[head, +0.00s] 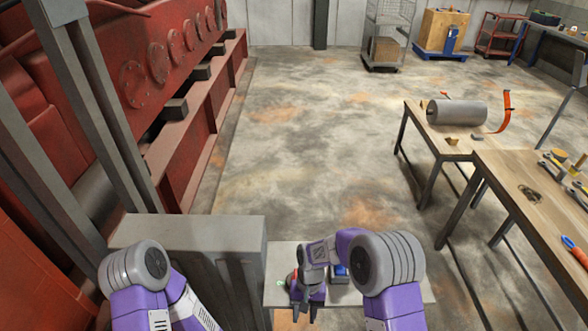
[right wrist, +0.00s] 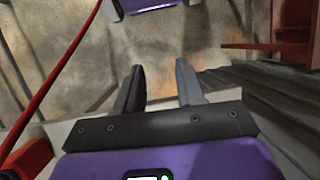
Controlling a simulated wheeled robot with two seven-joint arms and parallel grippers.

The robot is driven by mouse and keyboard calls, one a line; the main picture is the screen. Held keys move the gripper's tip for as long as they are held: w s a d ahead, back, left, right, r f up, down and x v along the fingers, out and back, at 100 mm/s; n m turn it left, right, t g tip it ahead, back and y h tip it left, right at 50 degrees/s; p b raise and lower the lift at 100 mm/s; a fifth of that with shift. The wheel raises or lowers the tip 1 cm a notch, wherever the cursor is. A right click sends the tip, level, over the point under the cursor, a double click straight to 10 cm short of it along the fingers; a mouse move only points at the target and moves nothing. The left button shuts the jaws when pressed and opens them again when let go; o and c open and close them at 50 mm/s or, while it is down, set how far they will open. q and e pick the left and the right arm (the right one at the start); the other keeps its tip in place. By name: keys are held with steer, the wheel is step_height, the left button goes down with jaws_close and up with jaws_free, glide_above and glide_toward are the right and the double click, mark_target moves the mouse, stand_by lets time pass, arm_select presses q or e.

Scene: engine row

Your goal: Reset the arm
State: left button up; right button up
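My right arm (head: 385,270) bends in from the lower right in purple and grey. Its right gripper (head: 307,306) points down over a small pale surface (head: 412,290) at the bottom middle. In the right wrist view the right gripper (right wrist: 158,82) has its two dark fingers apart with nothing between them. My left arm (head: 145,275) shows at the lower left as a purple and grey joint. The left gripper is outside both views.
A grey box-shaped block (head: 190,228) stands close between my arms. A red engine row (head: 165,75) runs along the left. Wooden tables (head: 500,175) with a grey cylinder (head: 457,112) and tools stand at the right. The middle floor (head: 310,150) is clear.

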steer(key=s+d+f+m+t+y+b, duration=0.1)
steer(key=s+d+f+t+b, duration=0.1)
steer(key=s+f, duration=0.4)
steer(key=s+d+f+m+t+y+b, duration=0.1)
steer(key=s+d+f+t+y+b, duration=0.1)
steer(key=s+f, duration=0.5)
step_height(320, 180, down, 3)
steer(key=d+b, duration=0.1)
steer(key=d, duration=0.1)
steer(key=shift+s+d+r+t+b, duration=0.15)
steer(key=shift+d+r+t+b, duration=0.05)
steer(key=shift+d+t+b, duration=0.15)
